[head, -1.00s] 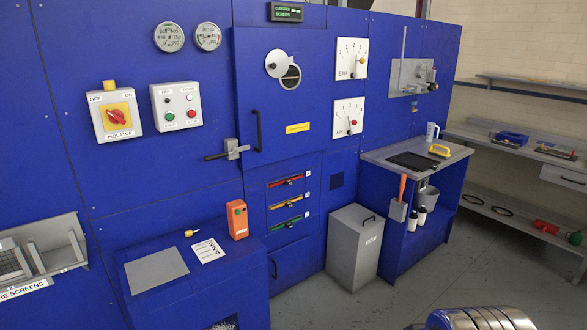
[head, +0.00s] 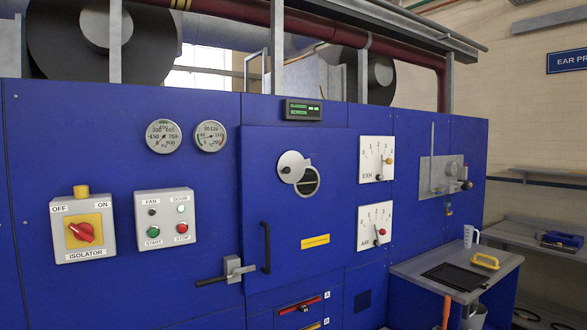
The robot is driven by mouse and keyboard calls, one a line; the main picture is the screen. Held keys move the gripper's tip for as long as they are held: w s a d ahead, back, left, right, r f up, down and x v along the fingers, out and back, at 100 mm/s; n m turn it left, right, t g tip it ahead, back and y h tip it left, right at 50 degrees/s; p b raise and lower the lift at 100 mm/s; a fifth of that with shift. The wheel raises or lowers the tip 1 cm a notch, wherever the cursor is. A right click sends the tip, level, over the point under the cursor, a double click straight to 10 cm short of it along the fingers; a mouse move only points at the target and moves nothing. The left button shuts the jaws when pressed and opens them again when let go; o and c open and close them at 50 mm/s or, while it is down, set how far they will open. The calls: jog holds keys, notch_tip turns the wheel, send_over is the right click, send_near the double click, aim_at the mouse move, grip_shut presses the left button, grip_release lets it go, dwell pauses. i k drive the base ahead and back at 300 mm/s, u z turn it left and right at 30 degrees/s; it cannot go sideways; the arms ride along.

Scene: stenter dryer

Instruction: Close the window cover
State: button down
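The window cover (head: 291,167) is a round pale metal disc with a small dark knob, on the upper part of the blue door (head: 288,215). It is swung to the upper left of the round window (head: 310,183) and overlaps only its left edge. Most of the dark window glass shows beside it, to the lower right. My gripper is not in the head view.
The door has a dark vertical handle (head: 266,248) and a latch lever (head: 230,271) at its left edge. A control box (head: 168,218) and isolator (head: 83,227) stick out at left. Dials (head: 377,159) flank the door at right, and a side bench (head: 455,272) juts out.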

aim_at(291, 167)
jog(key=i, duration=1.35)
jog(key=u, duration=1.45)
jog(key=i, duration=0.15)
jog(key=u, duration=0.8)
